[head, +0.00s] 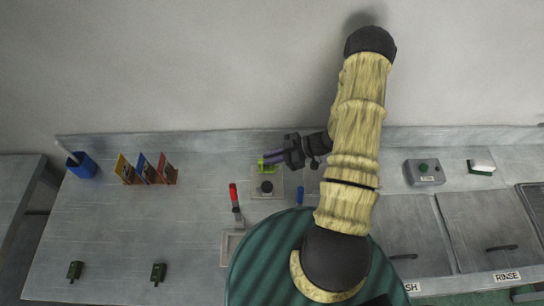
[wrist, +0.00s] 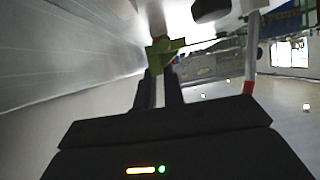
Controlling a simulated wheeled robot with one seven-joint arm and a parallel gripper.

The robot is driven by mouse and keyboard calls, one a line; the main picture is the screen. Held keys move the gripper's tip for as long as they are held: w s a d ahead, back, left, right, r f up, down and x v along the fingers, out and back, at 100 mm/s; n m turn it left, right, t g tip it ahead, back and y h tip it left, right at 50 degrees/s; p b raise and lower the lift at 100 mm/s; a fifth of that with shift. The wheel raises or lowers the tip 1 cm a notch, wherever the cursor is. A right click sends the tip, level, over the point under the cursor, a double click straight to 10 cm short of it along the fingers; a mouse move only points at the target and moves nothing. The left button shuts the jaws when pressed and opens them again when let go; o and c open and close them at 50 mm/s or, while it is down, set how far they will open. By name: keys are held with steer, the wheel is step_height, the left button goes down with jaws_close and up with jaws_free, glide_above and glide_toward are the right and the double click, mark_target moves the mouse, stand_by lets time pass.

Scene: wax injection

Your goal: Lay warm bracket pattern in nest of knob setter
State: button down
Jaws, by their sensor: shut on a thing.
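My gripper (head: 272,158) reaches in from the right at the back of the bench, fingers pointing left. It is shut on a small yellow-green piece, which I take for the bracket pattern (head: 262,166). In the wrist view the pattern (wrist: 165,50) is at the fingertips (wrist: 160,85). A light grey plate with a round black knob, which I take for the knob setter (head: 276,192), lies just in front of the gripper. The pattern shows over its back part. I cannot tell whether it touches the setter, and the nest is not clear.
A red-handled tool (head: 234,197) lies left of the setter above a shallow tray (head: 224,250). A blue item (head: 300,195) is to the right. Two dark green pieces (head: 75,270) (head: 158,272) lie at the front left. Colored cards (head: 145,170) and a blue cup (head: 82,166) stand behind.

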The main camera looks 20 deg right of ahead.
steer(key=shift+f+b, duration=0.9)
steer(key=shift+f, duration=0.6)
steer(key=shift+w+f, duration=0.15)
steer(key=shift+f, duration=0.25)
steer(key=shift+d, duration=0.1)
steer(key=shift+s, duration=0.25)
steer(key=shift+w, duration=0.15)
steer(key=shift+f+b, duration=1.25)
steer(key=shift+f, duration=0.4)
